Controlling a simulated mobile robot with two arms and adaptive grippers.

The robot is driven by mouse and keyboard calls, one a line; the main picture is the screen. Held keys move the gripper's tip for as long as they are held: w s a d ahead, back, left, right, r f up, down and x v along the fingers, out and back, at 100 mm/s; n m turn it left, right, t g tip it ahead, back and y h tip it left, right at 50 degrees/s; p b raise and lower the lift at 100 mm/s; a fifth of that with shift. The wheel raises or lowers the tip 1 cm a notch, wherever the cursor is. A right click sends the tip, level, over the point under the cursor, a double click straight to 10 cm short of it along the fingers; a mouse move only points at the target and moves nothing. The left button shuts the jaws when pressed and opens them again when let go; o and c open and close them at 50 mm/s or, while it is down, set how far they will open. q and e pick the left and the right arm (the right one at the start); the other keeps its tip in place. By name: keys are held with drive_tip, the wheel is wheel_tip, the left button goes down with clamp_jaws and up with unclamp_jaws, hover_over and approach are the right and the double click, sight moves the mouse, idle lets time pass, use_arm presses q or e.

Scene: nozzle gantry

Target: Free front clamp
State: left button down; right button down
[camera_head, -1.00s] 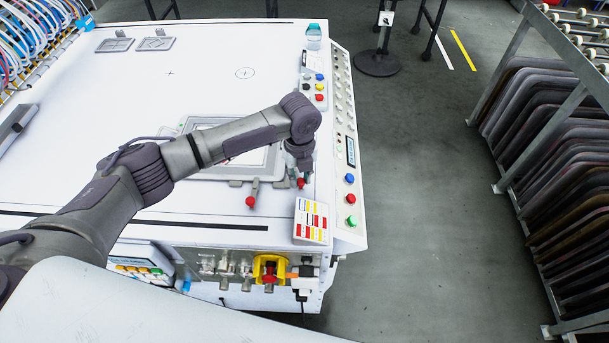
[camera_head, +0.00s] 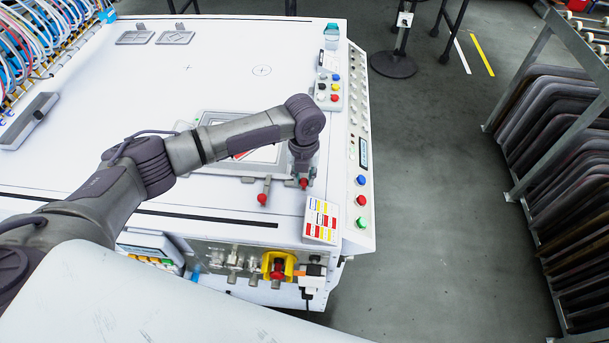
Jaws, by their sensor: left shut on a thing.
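A white flat machine top (camera_head: 120,110) carries a grey rectangular frame (camera_head: 200,171) near its front right. One clamp with a red-tipped handle (camera_head: 263,199) stands at the frame's front edge, its handle pointing forward. A second red-tipped clamp handle (camera_head: 304,184) is at the frame's front right corner, under my left gripper (camera_head: 303,176). My left gripper points down and is shut on this second handle; its fingers and the clamp body are mostly hidden by the wrist. My right gripper is not in view.
A button box (camera_head: 328,90) and a bottle (camera_head: 331,36) stand behind. A yellow-red switch (camera_head: 278,266) is on the front face. A rack (camera_head: 550,150) stands across open floor.

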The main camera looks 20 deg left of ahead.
use_arm(q)
drive_tip(key=c, duration=1)
unclamp_jaws()
drive_tip(key=shift+o, duration=0.2)
drive_tip(key=shift+r, duration=0.1)
wheel_tip(320, 180, up, 12)
